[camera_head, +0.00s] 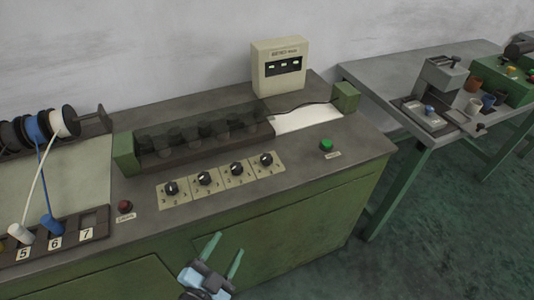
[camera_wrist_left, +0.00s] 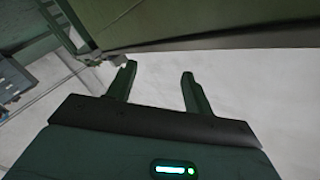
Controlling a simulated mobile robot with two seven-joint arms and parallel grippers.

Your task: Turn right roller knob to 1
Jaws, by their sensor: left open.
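Several black roller knobs sit in a row on pale plates on the machine top in the head view. The rightmost knob (camera_head: 266,160) is at the right end of the row; its pointer setting is too small to read. My left gripper (camera_head: 225,245) is open and empty, below and in front of the machine's front edge, well apart from the knobs. In the left wrist view the open fingers (camera_wrist_left: 158,85) have nothing between them, and the knobs are not visible there. My right gripper is not in view.
The green machine (camera_head: 300,225) has a transparent roller cover (camera_head: 205,130) behind the knobs. A green button (camera_head: 326,145) lies right of them and a red button (camera_head: 125,206) left. Wire spools (camera_head: 62,122) stand at the left. A second table (camera_head: 400,70) stands at the right.

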